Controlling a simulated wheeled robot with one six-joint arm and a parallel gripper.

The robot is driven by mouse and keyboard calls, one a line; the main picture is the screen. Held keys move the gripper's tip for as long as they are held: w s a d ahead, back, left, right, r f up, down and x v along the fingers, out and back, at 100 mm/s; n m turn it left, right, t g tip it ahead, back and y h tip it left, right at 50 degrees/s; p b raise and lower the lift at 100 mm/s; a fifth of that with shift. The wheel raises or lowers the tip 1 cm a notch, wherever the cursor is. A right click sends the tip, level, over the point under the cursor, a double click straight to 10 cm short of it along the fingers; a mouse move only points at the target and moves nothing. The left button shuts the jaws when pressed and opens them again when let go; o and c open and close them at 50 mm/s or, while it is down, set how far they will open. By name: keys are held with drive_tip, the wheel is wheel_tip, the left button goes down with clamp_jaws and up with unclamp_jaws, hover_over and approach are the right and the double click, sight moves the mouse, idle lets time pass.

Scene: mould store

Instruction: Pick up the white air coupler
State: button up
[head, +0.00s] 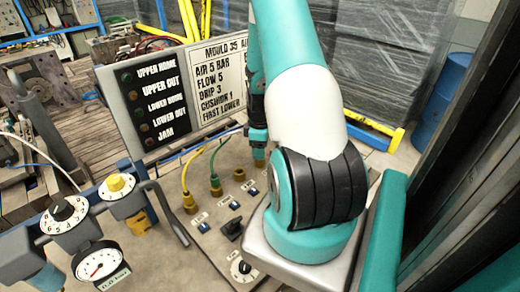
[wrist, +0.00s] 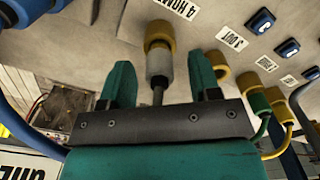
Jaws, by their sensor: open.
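The white air coupler (wrist: 160,65) shows in the wrist view as a pale grey-white sleeve with a dark hose at its near end. It sits at a yellow port (wrist: 159,34) beside a label that partly reads "4 HOME". My gripper (wrist: 160,62) is open, with one teal finger on each side of the coupler and a visible gap to both. In the head view my gripper (head: 257,138) is low over the far end of the port row, and I cannot make out the coupler there.
An empty-looking yellow port (wrist: 219,64) is close beside my right finger. A green coupler (head: 216,186) and a yellow coupler (head: 190,204) with hoses stand farther along. Blue switches (wrist: 262,20) line the panel. A sign board (head: 185,90) rises behind; a gauge (head: 100,263) is front left.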

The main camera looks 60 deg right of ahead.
drive_tip(key=shift+f, duration=1)
drive_tip(key=c, duration=1)
drive_tip(key=shift+r, duration=0.1)
